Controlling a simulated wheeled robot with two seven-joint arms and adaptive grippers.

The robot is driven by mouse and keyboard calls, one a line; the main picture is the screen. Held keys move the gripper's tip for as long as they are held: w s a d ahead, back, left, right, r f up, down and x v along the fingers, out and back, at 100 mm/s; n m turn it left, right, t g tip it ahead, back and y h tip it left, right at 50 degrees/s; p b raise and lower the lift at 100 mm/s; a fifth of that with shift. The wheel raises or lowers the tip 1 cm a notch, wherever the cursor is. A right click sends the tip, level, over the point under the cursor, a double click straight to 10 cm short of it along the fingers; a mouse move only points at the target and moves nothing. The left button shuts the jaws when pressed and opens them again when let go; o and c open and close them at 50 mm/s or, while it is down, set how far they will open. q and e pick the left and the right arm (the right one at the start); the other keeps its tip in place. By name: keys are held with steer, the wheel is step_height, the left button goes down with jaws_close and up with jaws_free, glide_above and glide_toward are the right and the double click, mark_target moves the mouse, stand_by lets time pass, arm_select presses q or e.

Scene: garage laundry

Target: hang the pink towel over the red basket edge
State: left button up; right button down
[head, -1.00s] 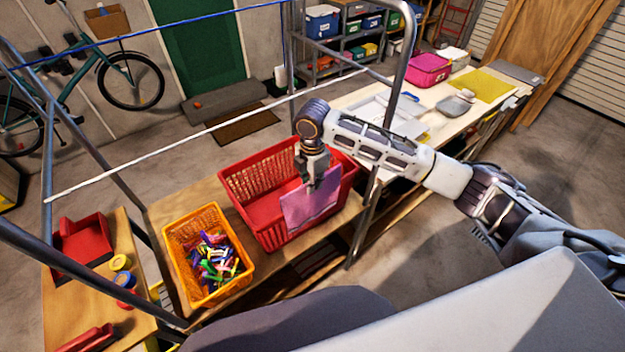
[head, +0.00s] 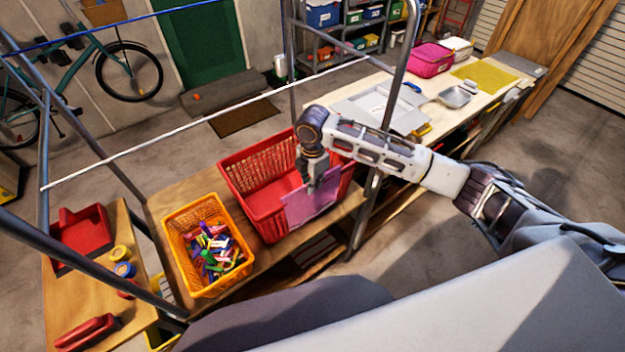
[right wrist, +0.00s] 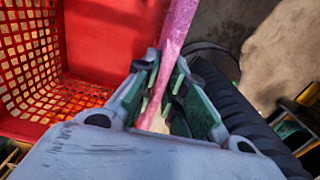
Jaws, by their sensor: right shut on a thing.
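The pink towel (head: 308,206) is a small flat cloth at the near right wall of the red basket (head: 238,163), which stands on a wooden shelf. My right gripper (head: 318,184) points down and is shut on the towel's upper part. In the right wrist view the towel (right wrist: 176,32) runs as a narrow strip between the fingers (right wrist: 163,92), beside the basket's red wall (right wrist: 112,38). In the head view the towel covers part of the near wall. I cannot tell whether it straddles the rim. My left gripper is not in view.
An orange basket (head: 180,258) of colourful clothespins stands left of the red basket. A metal rack post (head: 384,130) rises close to my right forearm. A white line (head: 200,133) crosses behind the baskets. A worktop with a pink box (head: 430,60) lies at the back right.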

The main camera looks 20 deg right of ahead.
steer(key=shift+f, duration=0.75)
steer(key=c, duration=1.4)
jaws_free()
steer(key=shift+r, duration=6)
